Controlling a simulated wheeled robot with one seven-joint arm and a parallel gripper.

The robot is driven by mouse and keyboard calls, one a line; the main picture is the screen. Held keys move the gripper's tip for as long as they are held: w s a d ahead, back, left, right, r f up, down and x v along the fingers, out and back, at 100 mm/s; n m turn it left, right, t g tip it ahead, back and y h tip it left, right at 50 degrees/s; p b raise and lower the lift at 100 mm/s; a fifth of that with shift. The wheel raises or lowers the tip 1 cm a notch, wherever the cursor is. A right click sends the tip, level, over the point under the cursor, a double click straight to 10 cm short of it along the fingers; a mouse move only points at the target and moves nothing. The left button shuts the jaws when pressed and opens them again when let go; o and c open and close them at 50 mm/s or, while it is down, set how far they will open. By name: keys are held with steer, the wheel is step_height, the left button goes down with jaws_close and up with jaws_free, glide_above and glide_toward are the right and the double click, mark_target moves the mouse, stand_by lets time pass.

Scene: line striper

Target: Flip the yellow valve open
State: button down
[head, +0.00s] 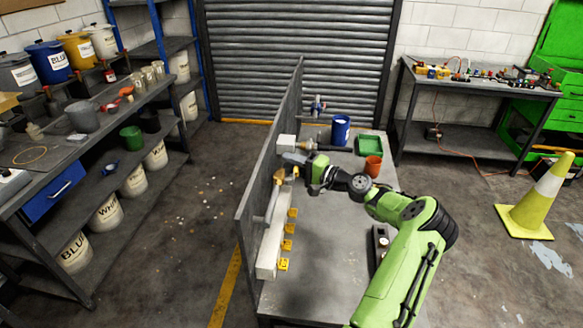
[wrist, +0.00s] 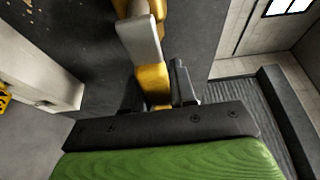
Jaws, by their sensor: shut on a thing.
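My gripper (head: 291,165) is at the upright grey panel (head: 262,160) on the table, above the far end of a pale beam. It is shut on a yellow part of the valve (head: 279,177), which is small and partly hidden by my fingers in the head view. In the wrist view the yellow valve (wrist: 152,84) sits between my two dark fingers (wrist: 157,92), with a pale grey bar (wrist: 140,38) running up from it. I cannot tell how far the valve is turned.
Several yellow pieces (head: 288,229) line the pale beam (head: 267,262) below. A blue can (head: 340,130), a green tray (head: 368,145) and an orange-brown cup (head: 373,166) stand at the table's far end. The table (head: 318,255) is bare at the near middle.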

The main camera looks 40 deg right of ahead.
steer(key=c, duration=1)
jaws_free()
steer(key=b+v, duration=0.2)
steer(key=v, duration=1.3)
steer(key=shift+s+d, duration=0.2)
steer(key=shift+s, duration=0.15)
